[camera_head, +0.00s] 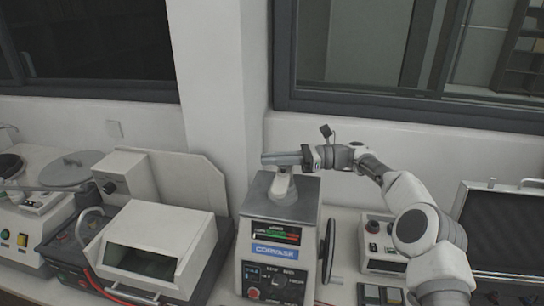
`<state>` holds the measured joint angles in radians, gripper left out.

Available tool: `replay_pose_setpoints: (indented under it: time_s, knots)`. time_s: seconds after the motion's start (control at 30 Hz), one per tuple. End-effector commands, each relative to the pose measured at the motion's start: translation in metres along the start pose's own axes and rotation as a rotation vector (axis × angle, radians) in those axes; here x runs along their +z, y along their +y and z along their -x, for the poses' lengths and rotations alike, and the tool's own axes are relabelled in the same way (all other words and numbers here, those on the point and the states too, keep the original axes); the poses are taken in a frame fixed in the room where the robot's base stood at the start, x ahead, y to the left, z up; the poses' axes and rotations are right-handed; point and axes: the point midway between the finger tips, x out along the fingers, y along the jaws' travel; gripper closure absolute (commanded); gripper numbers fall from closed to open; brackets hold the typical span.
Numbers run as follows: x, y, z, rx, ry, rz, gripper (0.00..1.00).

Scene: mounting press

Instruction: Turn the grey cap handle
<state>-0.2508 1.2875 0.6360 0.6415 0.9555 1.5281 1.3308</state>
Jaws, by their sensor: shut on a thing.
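The mounting press (280,243) stands on the bench in the middle of the head view. It has a blue label, a lit display and several knobs on its front. The grey cap handle (281,159) is a short horizontal bar on top of the press, above a pale stem. My gripper (308,158) comes in from the right and is shut on the right end of the handle. The fingertips are small and dark here, so the exact contact is hard to see.
A boxy machine with a clear window (150,240) stands close on the left. A control box with a red button (375,232) and an open dark-lined case (510,235) are at right. A black wheel (327,250) sits on the press's right side. The wall is close behind.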

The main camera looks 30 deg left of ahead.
Motion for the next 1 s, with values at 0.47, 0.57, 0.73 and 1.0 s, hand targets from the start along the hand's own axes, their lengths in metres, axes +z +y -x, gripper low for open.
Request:
replay_pose_setpoints:
  time_s: [0.47, 0.57, 0.73, 1.0]
  knots:
    - [0.001, 0.000, 0.000, -0.002, 0.001, 0.002, 0.55]
    - [0.001, 0.000, 0.000, -0.001, 0.001, 0.002, 0.55]
    - [0.000, 0.000, 0.003, -0.002, 0.002, 0.002, 0.55]
    - [-0.002, -0.001, 0.041, -0.004, 0.002, 0.004, 0.55]
